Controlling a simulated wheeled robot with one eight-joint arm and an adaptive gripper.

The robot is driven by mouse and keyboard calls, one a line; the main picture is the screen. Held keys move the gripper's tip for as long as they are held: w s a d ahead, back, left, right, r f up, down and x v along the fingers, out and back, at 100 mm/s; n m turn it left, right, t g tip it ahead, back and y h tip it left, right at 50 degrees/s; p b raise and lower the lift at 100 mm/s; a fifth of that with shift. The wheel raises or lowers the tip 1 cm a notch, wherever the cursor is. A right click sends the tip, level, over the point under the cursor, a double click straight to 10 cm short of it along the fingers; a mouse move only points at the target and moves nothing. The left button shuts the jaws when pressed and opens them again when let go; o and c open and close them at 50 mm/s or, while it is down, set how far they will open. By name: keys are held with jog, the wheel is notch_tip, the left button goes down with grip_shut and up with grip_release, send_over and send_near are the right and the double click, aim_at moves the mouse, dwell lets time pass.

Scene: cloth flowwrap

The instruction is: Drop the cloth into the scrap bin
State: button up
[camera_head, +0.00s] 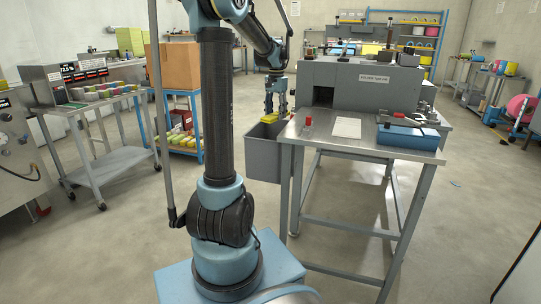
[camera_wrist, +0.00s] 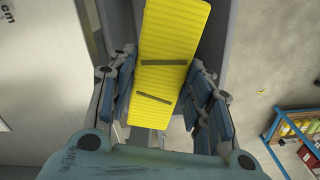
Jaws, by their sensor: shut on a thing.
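The yellow cloth (camera_wrist: 170,75), ribbed with two dark stripes, is held between the fingers of my gripper (camera_wrist: 163,100) in the wrist view. In the head view my gripper (camera_head: 276,98) points down above the grey scrap bin (camera_head: 260,158), at the left end of the metal table. The cloth (camera_head: 270,117) shows as a small yellow patch below the fingers, at about the height of the bin's rim. I cannot tell whether its lower end is inside the bin. The bin's interior is mostly hidden.
The metal table (camera_head: 350,146) beside the bin carries a grey machine (camera_head: 345,85), a red item (camera_head: 308,121), a white sheet (camera_head: 347,128) and a blue box (camera_head: 408,137). A blue rack (camera_head: 183,148) stands left behind the bin. A steel cart (camera_head: 118,162) stands farther left. Open floor lies between.

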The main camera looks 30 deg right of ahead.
jog(key=shift+w+a+f, duration=0.1)
jog(key=shift+f, duration=2)
jog(key=o, duration=0.8)
jog(key=shift+r, duration=0.1)
notch_tip(320, 180, up, 12)
jog(key=shift+f, duration=0.15)
